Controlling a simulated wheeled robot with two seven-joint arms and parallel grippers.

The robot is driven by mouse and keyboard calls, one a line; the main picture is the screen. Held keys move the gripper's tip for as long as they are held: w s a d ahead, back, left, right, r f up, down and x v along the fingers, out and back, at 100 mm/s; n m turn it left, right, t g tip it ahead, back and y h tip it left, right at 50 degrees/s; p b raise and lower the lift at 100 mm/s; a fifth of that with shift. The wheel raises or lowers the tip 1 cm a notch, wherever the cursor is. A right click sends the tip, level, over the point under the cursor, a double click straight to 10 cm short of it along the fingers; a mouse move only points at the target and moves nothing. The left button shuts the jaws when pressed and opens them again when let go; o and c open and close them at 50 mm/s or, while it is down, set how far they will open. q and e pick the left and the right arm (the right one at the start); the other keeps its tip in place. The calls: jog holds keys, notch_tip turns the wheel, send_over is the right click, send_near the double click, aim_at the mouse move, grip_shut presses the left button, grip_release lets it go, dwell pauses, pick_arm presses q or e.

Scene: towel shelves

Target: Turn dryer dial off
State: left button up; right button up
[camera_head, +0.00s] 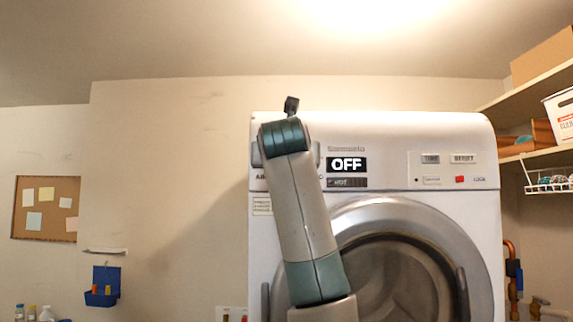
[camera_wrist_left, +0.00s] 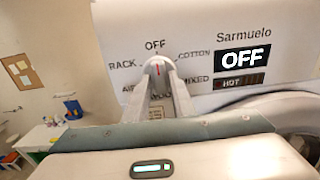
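The white dryer (camera_head: 390,150) shows OFF on its display (camera_head: 346,164). The display also reads OFF in the left wrist view (camera_wrist_left: 242,59). The round dial (camera_wrist_left: 157,66) is left of the display, and its red mark points up at the OFF label. My left gripper (camera_wrist_left: 158,78) has its two fingers apart, one at each side of the dial's lower part. Whether they press on it I cannot tell. In the head view my left arm covers the dial and the fingers are not clear. My right gripper is in neither view.
The dryer's round door (camera_head: 405,265) is closed below the panel. Shelves (camera_head: 535,95) with boxes stand at the right. A cork board (camera_head: 46,208) and a blue wall holder (camera_head: 103,287) hang at the left. The wall space between the holder and the dryer is mostly bare.

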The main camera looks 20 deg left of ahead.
pick_arm(q)
jog(key=shift+o, duration=0.9)
jog(key=shift+s, duration=0.1)
jog(key=b+v, duration=0.9)
jog(key=v, duration=0.8)
jog(key=shift+d+r, duration=0.1)
